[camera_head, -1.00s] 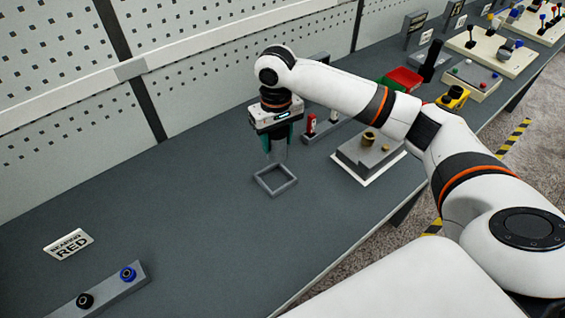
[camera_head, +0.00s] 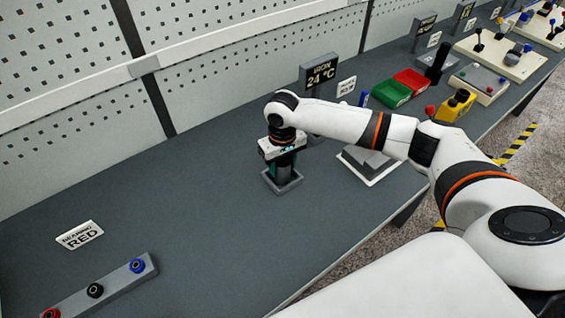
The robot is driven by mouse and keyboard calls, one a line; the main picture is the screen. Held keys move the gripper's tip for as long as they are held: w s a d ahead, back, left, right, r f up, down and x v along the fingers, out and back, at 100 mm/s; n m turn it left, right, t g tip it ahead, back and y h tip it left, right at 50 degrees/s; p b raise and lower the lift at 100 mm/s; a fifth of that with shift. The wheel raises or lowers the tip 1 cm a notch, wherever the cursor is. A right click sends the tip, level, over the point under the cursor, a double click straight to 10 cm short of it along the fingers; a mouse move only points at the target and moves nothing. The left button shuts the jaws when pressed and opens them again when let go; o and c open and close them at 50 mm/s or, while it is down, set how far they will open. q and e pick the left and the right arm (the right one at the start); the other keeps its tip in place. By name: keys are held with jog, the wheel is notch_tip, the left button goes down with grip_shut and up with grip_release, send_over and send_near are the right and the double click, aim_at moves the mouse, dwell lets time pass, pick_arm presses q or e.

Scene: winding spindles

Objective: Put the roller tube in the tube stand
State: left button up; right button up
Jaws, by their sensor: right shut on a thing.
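The tube stand (camera_head: 284,190) is a low grey square frame on the dark table, near the middle of the view. My right gripper (camera_head: 283,167) is directly above it, pointing down. The tube's lower end appears to be inside the square outline of the stand. I cannot tell whether it touches the bottom. My left gripper is not in view.
A grey block on a white plate (camera_head: 369,165) lies right of the stand, under my right arm. A green bin (camera_head: 390,93) and a red bin (camera_head: 412,82) are farther back. A bar with coloured knobs (camera_head: 115,290) is at the lower left. The table left of the stand is clear.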

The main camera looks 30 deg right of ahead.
jog(key=o, duration=1.1)
notch_tip(320, 180, up, 12)
jog(key=shift+r+b, duration=0.1)
jog(key=shift+b, duration=0.85)
